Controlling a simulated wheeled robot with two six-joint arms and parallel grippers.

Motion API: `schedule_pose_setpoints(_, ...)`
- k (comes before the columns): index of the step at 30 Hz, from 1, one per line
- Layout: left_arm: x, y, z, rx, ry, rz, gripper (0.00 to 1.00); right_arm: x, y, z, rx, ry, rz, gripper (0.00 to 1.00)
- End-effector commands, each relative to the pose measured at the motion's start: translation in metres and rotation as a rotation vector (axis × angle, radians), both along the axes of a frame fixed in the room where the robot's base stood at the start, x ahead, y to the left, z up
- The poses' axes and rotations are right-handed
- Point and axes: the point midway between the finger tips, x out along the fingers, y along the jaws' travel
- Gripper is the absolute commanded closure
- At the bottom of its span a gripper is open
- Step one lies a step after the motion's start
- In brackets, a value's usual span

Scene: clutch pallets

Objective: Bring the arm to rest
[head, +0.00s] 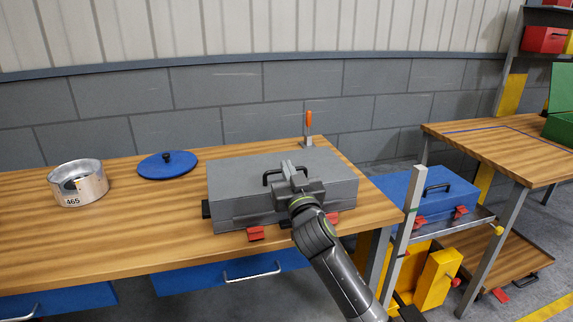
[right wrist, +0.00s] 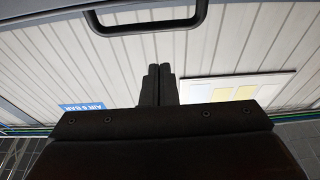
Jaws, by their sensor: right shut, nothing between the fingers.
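My right arm comes in from the bottom of the head view. Its gripper (head: 289,168) is over the grey case (head: 235,178) on the wooden bench, close to the case's black handle (head: 268,178). The fingers are shut together with nothing between them. In the right wrist view the shut fingers (right wrist: 158,84) point up the picture, just below a dark handle (right wrist: 145,27). I cannot tell whether the gripper touches the case. My left gripper is not in view.
A metal pot marked 465 (head: 92,190) and a blue lid (head: 168,165) stand on the bench (head: 120,235) at left. An orange-handled tool (head: 308,126) is behind the case. A blue case (head: 432,200) sits on a lower shelf at right. The bench's left front is clear.

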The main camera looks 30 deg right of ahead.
Motion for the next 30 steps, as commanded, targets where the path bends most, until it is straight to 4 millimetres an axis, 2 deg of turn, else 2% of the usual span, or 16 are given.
schedule_pose_setpoints(3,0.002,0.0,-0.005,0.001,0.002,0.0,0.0,-0.023,0.005,-0.014,0.002,-0.001,0.001,1.0)
schedule_pose_setpoints(9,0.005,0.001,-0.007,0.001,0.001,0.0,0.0,-0.048,0.011,-0.025,0.0,-0.004,0.001,1.0)
schedule_pose_setpoints(17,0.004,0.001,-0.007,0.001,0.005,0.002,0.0,-0.055,0.013,-0.027,-0.002,-0.006,0.001,1.0)
schedule_pose_setpoints(20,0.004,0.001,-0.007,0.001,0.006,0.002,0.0,-0.059,0.011,-0.036,0.003,0.022,-0.008,1.0)
schedule_pose_setpoints(23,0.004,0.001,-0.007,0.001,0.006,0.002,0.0,-0.073,0.004,-0.068,0.019,0.124,-0.038,1.0)
schedule_pose_setpoints(26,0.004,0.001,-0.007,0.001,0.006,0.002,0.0,-0.103,-0.005,-0.123,0.043,0.31,-0.081,1.0)
schedule_pose_setpoints(27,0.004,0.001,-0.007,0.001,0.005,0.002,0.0,-0.12,-0.007,-0.148,0.052,0.401,-0.098,1.0)
schedule_pose_setpoints(29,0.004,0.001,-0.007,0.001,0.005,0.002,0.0,-0.15,-0.01,-0.184,0.064,0.545,-0.114,1.0)
schedule_pose_setpoints(30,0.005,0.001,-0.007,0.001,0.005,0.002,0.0,-0.171,-0.01,-0.206,0.07,0.64,-0.12,1.0)
